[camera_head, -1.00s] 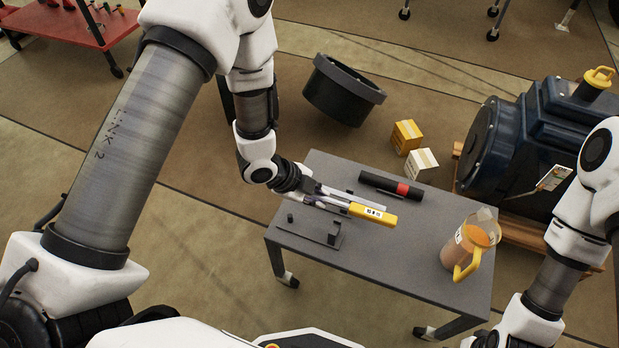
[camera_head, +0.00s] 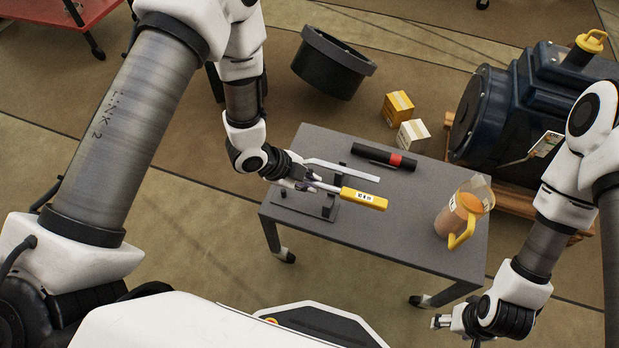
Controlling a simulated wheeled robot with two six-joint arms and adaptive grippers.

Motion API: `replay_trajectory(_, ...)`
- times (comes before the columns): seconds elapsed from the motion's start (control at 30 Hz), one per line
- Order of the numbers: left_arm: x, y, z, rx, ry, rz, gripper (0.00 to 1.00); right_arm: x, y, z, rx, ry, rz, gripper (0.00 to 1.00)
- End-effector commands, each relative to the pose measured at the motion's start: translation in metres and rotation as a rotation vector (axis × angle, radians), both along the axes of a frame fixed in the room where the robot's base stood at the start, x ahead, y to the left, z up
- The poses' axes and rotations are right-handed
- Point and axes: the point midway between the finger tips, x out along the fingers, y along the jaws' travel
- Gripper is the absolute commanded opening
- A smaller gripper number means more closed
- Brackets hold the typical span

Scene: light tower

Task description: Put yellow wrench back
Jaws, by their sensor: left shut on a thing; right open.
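The yellow wrench (camera_head: 362,198) has a yellow handle with a white label and a grey shaft. My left gripper (camera_head: 308,184) is shut on its shaft near the left end. The wrench lies over a dark grey holder (camera_head: 292,205) with upright pegs on the table's left side. I cannot tell whether the wrench rests on the pegs or is just above them. My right gripper (camera_head: 437,322) is open and empty, low at the right, off the table's front edge.
The grey table (camera_head: 400,235) also bears a black and red cylinder (camera_head: 384,157) at the back and a jug with a yellow handle (camera_head: 462,216) at the right. A black bucket (camera_head: 330,68), two boxes (camera_head: 398,106) and a blue machine (camera_head: 510,110) stand beyond.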

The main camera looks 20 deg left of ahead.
Motion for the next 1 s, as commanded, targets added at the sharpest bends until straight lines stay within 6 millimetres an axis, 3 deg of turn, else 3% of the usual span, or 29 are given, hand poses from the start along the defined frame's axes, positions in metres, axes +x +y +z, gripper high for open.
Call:
replay_trajectory(0.23, 0.000, 0.000, -0.034, -0.001, -0.001, 0.000, 0.00, 0.000, 0.000, -0.025, 0.000, 0.000, 0.000, 0.63)
replay_trajectory(0.3, 0.001, 0.000, -0.026, -0.001, -0.002, 0.000, 0.00, 0.000, 0.000, -0.019, 0.000, 0.000, 0.000, 0.63)
replay_trajectory(1.0, 0.000, 0.000, -0.026, 0.000, -0.001, 0.000, 0.00, 0.000, 0.000, -0.015, 0.000, 0.000, 0.000, 0.63)
